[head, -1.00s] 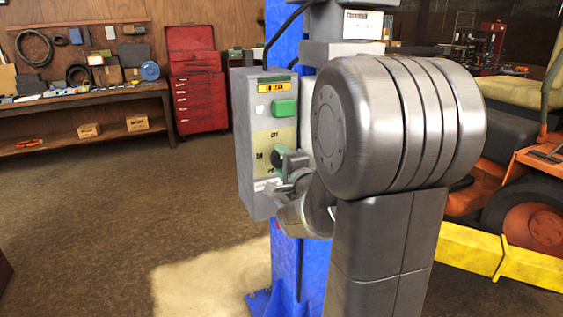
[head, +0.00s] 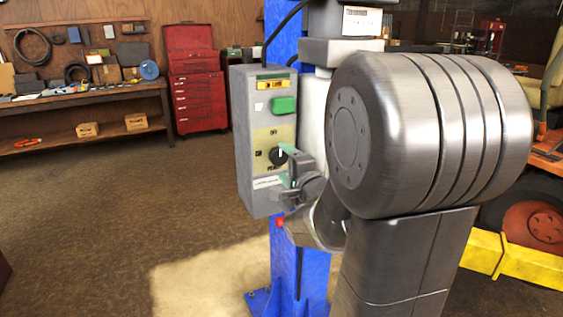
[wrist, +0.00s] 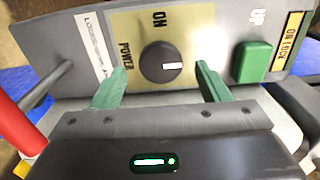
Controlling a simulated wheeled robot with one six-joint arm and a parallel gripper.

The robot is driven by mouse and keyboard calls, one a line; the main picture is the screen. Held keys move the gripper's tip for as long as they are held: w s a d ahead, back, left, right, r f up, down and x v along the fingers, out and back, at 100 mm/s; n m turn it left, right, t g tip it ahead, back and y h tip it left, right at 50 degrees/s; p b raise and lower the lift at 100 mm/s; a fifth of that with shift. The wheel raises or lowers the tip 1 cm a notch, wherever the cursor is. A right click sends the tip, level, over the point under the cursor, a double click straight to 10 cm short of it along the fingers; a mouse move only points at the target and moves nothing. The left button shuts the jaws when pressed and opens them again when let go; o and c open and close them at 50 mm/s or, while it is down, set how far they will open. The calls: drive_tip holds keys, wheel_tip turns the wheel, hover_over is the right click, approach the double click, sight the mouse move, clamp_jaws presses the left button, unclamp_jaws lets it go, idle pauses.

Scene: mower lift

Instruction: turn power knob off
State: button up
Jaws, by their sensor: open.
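The black round power knob (wrist: 160,62) is on a pale yellow panel, with a white pointer line toward the right in the wrist view. In the head view the knob (head: 277,156) has its pointer up, toward the top label, which reads OFF in the earlier frame. ON is printed at the left. My gripper (wrist: 160,72) is open, its two green fingers apart on either side of the knob and not gripping it. In the head view my gripper (head: 290,160) is just right of the knob, clear of its face.
The grey control box (head: 243,150) also carries a green button (head: 284,106) above the knob. It is mounted by a blue lift column (head: 283,262). A red knob (head: 280,222) shows below the box. An orange mower (head: 530,220) stands at the right. Floor at the left is clear.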

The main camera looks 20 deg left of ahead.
sight(279, 158)
drive_tip(key=v, duration=1)
drive_tip(key=shift+s+d, duration=0.2)
drive_tip(key=shift+s, duration=0.1)
drive_tip(key=x, duration=1.4)
drive_tip(key=shift+d+p, duration=0.1)
drive_tip(key=shift+p, duration=0.3)
drive_tip(key=shift+d, duration=0.1)
